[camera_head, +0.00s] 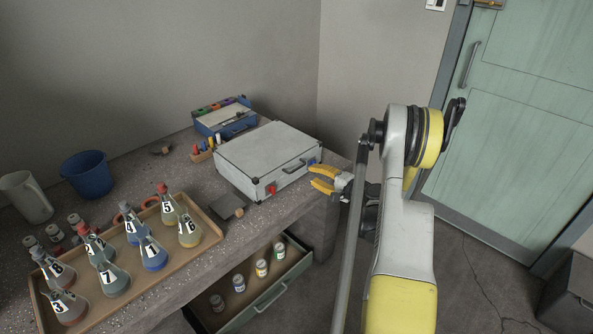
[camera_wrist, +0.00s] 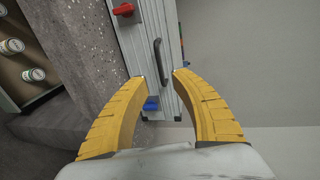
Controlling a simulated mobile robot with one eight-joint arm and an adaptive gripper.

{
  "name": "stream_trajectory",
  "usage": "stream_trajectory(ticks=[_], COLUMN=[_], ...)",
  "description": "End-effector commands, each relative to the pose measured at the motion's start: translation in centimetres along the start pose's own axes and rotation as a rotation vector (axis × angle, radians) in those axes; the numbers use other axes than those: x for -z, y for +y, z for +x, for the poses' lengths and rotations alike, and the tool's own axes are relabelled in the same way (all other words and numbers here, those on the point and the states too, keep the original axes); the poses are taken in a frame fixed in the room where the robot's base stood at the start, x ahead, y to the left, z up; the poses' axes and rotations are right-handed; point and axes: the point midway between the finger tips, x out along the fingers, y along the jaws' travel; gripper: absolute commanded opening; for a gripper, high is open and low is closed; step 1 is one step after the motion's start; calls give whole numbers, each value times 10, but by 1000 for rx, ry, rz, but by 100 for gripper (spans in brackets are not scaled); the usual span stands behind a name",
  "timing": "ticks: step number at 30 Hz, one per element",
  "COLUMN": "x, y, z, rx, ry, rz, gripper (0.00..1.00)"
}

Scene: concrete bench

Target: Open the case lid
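A light grey case (camera_head: 266,155) with dark edges lies shut on the concrete bench. Its front side carries a dark handle (camera_head: 294,166), a red latch (camera_head: 271,190) and a blue latch (camera_head: 312,162). In the wrist view the handle (camera_wrist: 160,62), red latch (camera_wrist: 124,10) and blue latch (camera_wrist: 151,104) also show. My gripper (camera_head: 316,178) has yellow fingers and is open in front of the case, near the blue latch. In the wrist view my gripper (camera_wrist: 158,82) has its fingertips spread apart on either side of the case's front, with nothing held between them. Contact cannot be told.
A tray (camera_head: 205,249) of numbered flasks stands on the bench at the left. An open drawer (camera_head: 301,268) holding several small jars juts out below. A blue toolbox (camera_head: 224,118) stands behind the case, and a blue bucket (camera_head: 87,175) at the far left.

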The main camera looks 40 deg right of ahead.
Motion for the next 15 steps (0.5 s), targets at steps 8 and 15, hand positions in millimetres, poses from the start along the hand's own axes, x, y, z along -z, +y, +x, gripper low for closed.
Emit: stream_trajectory(ticks=[8,15], x=[-2,-1], y=[3,1], z=[58,85], rx=[-1,-1], ry=[-4,-2], rz=[-2,-1], gripper=[30,30])
